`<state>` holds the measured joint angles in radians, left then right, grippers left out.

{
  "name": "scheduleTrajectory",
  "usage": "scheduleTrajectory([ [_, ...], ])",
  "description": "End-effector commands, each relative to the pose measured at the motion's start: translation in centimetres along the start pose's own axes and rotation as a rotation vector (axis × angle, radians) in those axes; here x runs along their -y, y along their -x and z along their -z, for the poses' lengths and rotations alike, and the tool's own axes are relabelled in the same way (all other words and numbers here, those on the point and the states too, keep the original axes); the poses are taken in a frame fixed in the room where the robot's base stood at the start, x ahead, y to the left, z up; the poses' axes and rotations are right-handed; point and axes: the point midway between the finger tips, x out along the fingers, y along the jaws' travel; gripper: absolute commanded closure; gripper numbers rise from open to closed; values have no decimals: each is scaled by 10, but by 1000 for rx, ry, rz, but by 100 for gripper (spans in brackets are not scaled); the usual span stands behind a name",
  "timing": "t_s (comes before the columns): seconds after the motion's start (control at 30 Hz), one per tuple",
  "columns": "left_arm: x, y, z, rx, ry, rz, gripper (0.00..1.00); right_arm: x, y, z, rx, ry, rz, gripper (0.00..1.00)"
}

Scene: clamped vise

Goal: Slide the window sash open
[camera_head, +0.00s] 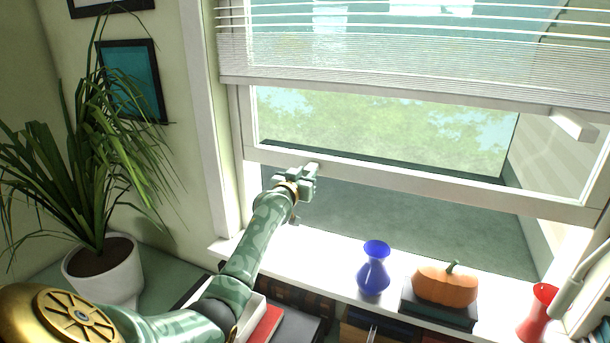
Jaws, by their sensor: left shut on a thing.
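The window sash (420,182) is a white frame with clear glass. Its bottom rail runs across the window, well above the white sill (330,258), with an open gap between them. My left gripper (311,172) is at the left part of the bottom rail, shut on the sash there. The jaws are small in the picture and partly hide the spot they hold. My right gripper is not in view.
A white blind (400,60) covers the window's upper part. On the sill side stand a blue vase (374,272), an orange pumpkin (445,288) on books and a red vase (539,312). A potted plant (103,268) stands left.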

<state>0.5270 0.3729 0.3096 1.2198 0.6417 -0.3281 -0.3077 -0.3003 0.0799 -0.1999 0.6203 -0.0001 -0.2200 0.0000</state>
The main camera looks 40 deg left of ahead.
Motion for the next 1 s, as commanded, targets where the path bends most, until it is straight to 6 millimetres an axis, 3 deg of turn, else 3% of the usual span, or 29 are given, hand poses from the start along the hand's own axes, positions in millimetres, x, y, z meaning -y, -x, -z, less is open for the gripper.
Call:
scheduleTrajectory([
  [0.2, 0, 0, 1, -4, 2, 1, 100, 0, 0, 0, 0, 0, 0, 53],
  [0.23, 0, 0, 1, -4, 2, 1, 67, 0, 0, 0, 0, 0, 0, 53],
  [0.3, 0, 0, 1, -3, 2, 1, 51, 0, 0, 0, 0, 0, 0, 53],
  [0.67, 0, 4, -1, 0, 1, -1, 51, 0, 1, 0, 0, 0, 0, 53],
  [0.87, -1, 37, -1, 0, 0, -1, 51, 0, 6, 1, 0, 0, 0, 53],
  [1.0, 0, 76, -1, 0, -1, 0, 51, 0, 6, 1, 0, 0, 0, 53],
])
